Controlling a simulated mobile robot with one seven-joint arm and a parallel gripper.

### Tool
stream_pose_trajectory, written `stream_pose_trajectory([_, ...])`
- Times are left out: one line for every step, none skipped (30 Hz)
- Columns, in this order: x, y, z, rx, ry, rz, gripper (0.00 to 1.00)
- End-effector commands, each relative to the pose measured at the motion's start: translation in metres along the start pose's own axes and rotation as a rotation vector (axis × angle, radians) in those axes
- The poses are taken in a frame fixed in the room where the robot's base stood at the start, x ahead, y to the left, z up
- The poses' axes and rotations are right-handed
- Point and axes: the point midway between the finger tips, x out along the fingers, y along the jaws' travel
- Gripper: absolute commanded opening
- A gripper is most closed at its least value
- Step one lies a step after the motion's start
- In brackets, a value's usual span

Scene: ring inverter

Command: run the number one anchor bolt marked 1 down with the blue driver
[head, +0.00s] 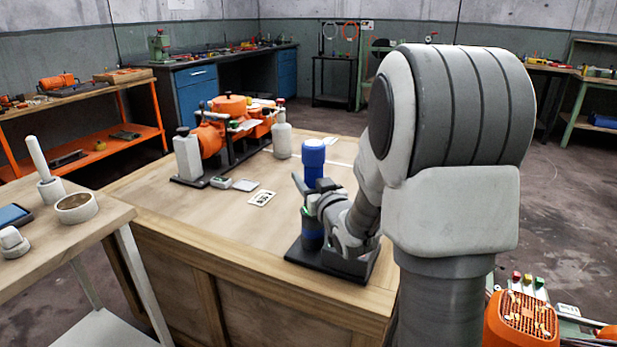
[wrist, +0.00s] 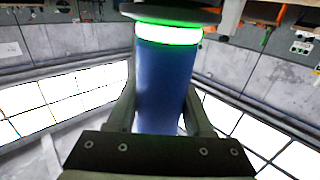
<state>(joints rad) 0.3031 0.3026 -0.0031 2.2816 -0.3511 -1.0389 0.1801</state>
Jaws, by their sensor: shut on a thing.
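The blue driver (head: 313,158) stands upright over a black holder (head: 300,256) near the front right of the wooden bench. My gripper (head: 316,192) is shut on its middle. In the wrist view, the blue driver body (wrist: 165,85) is between the two fingers of my gripper (wrist: 162,108), with a lit green ring above it. I cannot tell whether the driver's lower end still touches the holder. An orange and grey machine (head: 228,125) stands on a dark frame at the back left of the bench. I cannot make out an anchor bolt marked 1.
A black-and-white marked card (head: 262,198) and a small grey box (head: 246,185) lie left of my gripper. A pale bottle-shaped thing (head: 282,138) stands behind. A side table (head: 95,235) is at the left.

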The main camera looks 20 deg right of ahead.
Motion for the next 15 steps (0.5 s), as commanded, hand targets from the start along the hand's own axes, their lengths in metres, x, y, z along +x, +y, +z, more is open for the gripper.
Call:
stream_pose_trajectory([0.0005, 0.0001, -0.0029, -0.001, 0.007, 0.000, 0.00])
stream_pose_trajectory([0.0005, 0.0001, -0.0028, -0.001, 0.007, 0.000, 0.00])
stream_pose_trajectory([0.0005, 0.0001, -0.0027, -0.001, 0.006, 0.000, 0.00])
stream_pose_trajectory([0.0005, 0.0001, -0.0025, -0.001, 0.006, 0.000, 0.00])
stream_pose_trajectory([0.0005, 0.0001, -0.0023, -0.001, 0.006, 0.000, 0.00])
stream_pose_trajectory([0.0005, 0.0001, -0.0019, -0.001, 0.006, 0.000, 0.00])
stream_pose_trajectory([0.0005, 0.0002, -0.0016, -0.001, 0.006, 0.000, 0.00])
stream_pose_trajectory([0.0005, 0.0001, -0.0013, -0.001, 0.006, 0.000, 0.00])
stream_pose_trajectory([0.0006, 0.0001, -0.0008, -0.001, 0.006, 0.000, 0.00])
stream_pose_trajectory([0.0005, 0.0001, -0.0004, -0.001, 0.006, 0.000, 0.00])
stream_pose_trajectory([0.0006, 0.0001, 0.0000, -0.001, 0.006, 0.000, 0.00])
stream_pose_trajectory([0.0005, 0.0001, 0.0004, -0.001, 0.006, 0.000, 0.00])
stream_pose_trajectory([0.0006, 0.0001, 0.0008, -0.001, 0.006, 0.000, 0.00])
stream_pose_trajectory([0.0006, 0.0001, 0.0011, -0.001, 0.005, 0.000, 0.00])
stream_pose_trajectory([0.0006, 0.0001, 0.0016, -0.001, 0.005, 0.000, 0.00])
